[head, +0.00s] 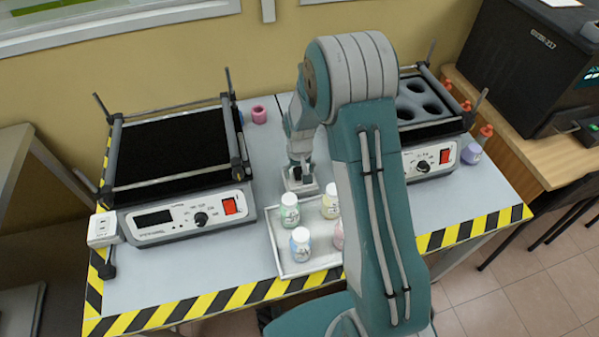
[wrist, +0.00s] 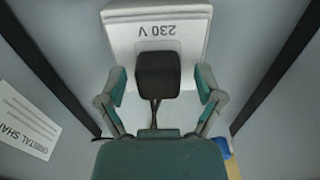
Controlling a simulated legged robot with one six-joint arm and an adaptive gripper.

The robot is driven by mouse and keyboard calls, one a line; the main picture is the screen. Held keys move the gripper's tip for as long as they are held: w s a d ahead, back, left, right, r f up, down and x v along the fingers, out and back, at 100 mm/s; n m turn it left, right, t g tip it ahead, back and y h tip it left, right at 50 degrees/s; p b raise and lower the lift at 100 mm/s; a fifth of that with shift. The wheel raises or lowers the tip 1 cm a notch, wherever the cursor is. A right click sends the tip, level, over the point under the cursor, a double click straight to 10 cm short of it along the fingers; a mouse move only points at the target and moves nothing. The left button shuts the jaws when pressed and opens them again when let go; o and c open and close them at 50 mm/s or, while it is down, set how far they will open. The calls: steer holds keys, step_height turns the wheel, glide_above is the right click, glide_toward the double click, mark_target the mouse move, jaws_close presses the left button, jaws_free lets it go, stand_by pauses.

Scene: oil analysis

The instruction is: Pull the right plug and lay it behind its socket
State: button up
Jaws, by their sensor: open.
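The right socket is a white box marked 230 V (wrist: 190,22); in the head view it stands on the table (head: 313,188) behind the bottle tray. The right plug (wrist: 157,73) is a black block seated at the socket's face, with its dark cord running back under my gripper in the wrist view. My gripper (wrist: 162,82) is open, one finger on each side of the plug, with a visible gap on both sides. In the head view my gripper (head: 298,165) is right at the socket, and my arm hides part of this area.
A white tray (head: 290,269) with several capped bottles stands in front of the socket. A left shaker (head: 190,215) and a right shaker (head: 420,160) flank it. Another white socket (head: 103,228) is at the left edge, with a black plug-like piece (head: 106,268) near it.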

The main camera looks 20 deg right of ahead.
mark_target(300, 169)
stand_by(0.8)
jaws_close()
steer(key=shift+r, duration=0.1)
steer(key=shift+r, duration=2.9)
